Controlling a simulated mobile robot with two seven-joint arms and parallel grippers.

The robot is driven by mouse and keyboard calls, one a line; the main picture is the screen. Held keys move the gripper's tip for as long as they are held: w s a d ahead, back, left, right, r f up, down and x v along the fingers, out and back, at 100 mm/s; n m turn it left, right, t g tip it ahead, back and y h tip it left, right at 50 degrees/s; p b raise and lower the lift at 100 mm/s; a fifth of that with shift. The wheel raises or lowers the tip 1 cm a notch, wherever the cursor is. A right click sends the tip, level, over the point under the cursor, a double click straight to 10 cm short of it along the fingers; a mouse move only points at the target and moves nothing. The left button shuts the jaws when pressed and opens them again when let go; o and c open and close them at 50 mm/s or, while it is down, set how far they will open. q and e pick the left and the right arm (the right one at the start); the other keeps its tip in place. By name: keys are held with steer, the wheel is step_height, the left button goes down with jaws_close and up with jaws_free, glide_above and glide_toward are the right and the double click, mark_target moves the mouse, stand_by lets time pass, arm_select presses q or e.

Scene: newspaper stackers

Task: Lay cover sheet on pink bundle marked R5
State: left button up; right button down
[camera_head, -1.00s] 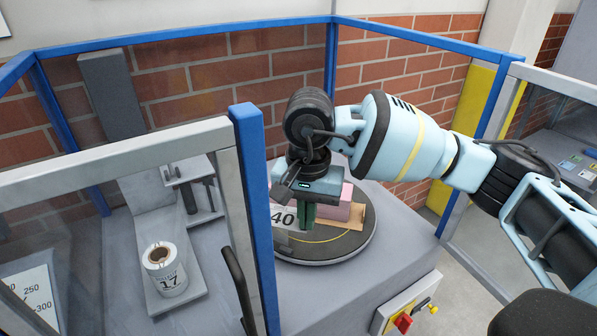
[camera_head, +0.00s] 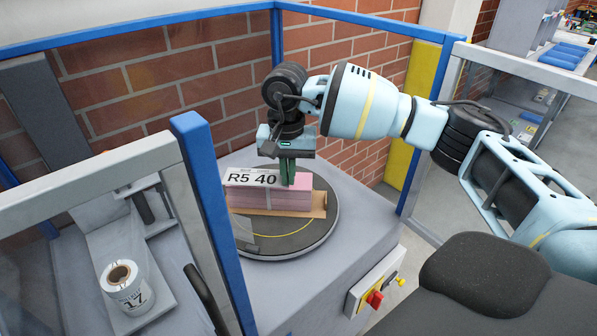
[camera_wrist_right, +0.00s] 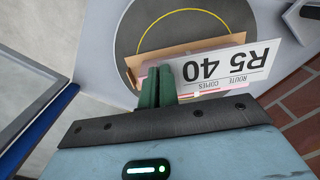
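The pink bundle (camera_head: 265,198) sits on a brown board (camera_head: 318,205) on the dark round turntable (camera_head: 325,235). The white cover sheet (camera_head: 252,179) reads "R5 40" and is over the left part of the bundle's top. I cannot tell whether it touches the bundle. My right gripper (camera_head: 288,173) points down with its green fingers closed at the sheet's right end. In the right wrist view the sheet (camera_wrist_right: 222,70) extends from the fingers (camera_wrist_right: 157,88), upside down, and hides most of the bundle. My left gripper is not in view.
Blue posts (camera_head: 212,215) and clear panels frame the station on the left and right. A white roll marked 17 (camera_head: 128,288) stands on the left plate. A control box with a red switch (camera_head: 374,299) is on the front face. A brick wall is behind.

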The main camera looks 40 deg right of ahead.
glide_above(299, 186)
steer(key=shift+f, duration=0.2)
steer(key=shift+w+f+p, duration=0.1)
steer(key=shift+f+p, duration=0.2)
steer(key=shift+f, duration=1.5)
steer(key=shift+f, duration=0.15)
steer(key=c, duration=1.7)
jaws_free()
step_height(299, 186, up, 12)
steer(key=shift+r, duration=0.2)
